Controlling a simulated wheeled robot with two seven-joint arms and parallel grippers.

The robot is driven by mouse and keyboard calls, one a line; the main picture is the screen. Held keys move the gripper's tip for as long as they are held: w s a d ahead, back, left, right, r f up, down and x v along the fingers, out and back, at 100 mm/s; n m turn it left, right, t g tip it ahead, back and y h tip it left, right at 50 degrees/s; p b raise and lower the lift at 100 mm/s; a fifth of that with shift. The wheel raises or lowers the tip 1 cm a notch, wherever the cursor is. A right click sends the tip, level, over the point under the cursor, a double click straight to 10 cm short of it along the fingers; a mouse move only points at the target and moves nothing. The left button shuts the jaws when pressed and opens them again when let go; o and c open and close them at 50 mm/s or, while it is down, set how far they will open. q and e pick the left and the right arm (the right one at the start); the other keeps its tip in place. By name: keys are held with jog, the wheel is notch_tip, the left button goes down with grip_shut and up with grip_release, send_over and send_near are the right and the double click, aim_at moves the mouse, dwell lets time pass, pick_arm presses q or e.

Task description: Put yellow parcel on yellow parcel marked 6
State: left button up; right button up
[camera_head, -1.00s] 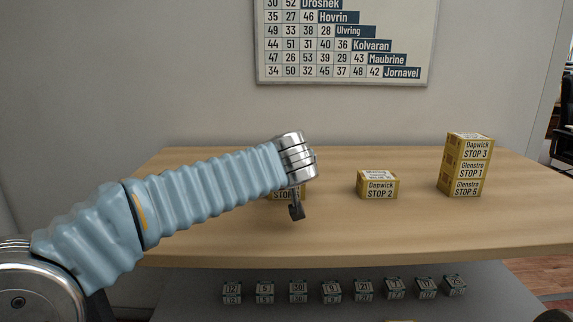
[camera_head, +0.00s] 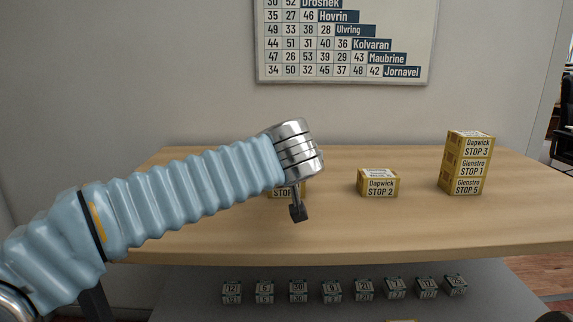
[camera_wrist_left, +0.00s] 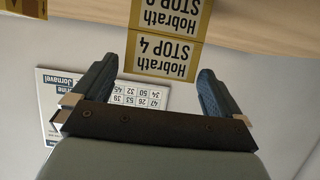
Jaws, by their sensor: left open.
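In the left wrist view, which is upside down, a yellow parcel labelled Hobrath STOP 4 (camera_wrist_left: 163,55) stands on another yellow Hobrath parcel (camera_wrist_left: 169,14), its stop number cut off by the frame edge. The two appear to touch and line up. My left gripper (camera_wrist_left: 157,80) is open, with one finger on each side of the STOP 4 parcel and visible gaps. In the head view, my left gripper (camera_head: 298,212) hangs in front of this stack. Only part of the lower parcel (camera_head: 285,193) shows there; my wrist hides the rest. My right gripper is not in view.
A STOP 2 parcel (camera_head: 378,184) stands right of centre on the wooden counter (camera_head: 400,228). A stack of three parcels (camera_head: 468,164) stands farther right. Part of another parcel (camera_wrist_left: 25,7) shows in the wrist view. Small numbered grey boxes (camera_head: 331,292) line the space below the counter.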

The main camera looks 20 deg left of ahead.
pick_arm(q)
jog(key=v, duration=0.7)
jog(key=shift+s+b, duration=0.2)
jog(key=shift+b, duration=0.15)
